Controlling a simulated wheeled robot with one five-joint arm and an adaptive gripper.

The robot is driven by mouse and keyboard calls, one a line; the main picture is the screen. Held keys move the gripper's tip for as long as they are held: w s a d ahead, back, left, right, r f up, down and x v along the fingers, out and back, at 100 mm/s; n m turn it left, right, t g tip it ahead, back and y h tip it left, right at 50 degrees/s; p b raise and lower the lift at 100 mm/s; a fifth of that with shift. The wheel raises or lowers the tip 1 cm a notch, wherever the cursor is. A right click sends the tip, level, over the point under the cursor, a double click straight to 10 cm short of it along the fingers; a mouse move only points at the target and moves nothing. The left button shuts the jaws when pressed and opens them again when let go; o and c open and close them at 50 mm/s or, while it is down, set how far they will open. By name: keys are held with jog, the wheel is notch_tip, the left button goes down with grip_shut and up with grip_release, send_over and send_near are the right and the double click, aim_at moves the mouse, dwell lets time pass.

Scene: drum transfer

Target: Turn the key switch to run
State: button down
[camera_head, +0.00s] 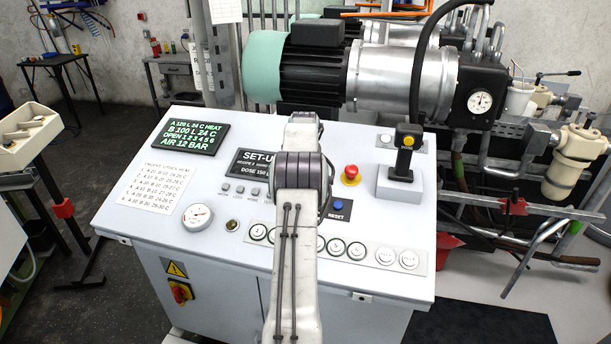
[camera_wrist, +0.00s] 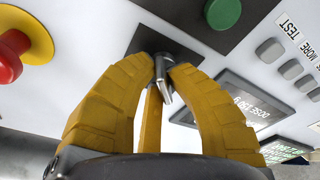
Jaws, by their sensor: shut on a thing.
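The key switch (camera_wrist: 166,86) shows in the wrist view as a small silver metal key on a dark square plate. In the head view my arm reaches over the white control panel (camera_head: 250,260) and hides the key switch and the fingers.
A red emergency stop on yellow (camera_head: 351,174) sits right of my arm, near a joystick (camera_head: 405,155) and a blue reset button (camera_head: 338,218). A green button (camera_wrist: 222,12) is close to the key. The set-up display (camera_head: 257,163) is partly covered by my arm.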

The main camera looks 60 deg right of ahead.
jog(key=shift+m, duration=0.8)
jog(key=c, duration=1.2)
grip_release()
jog(key=shift+s+r, duration=0.1)
jog(key=v, duration=1.1)
jog(key=shift+s+a+r, duration=0.1)
jog(key=shift+a+r, duration=0.15)
jog(key=shift+r, duration=0.05)
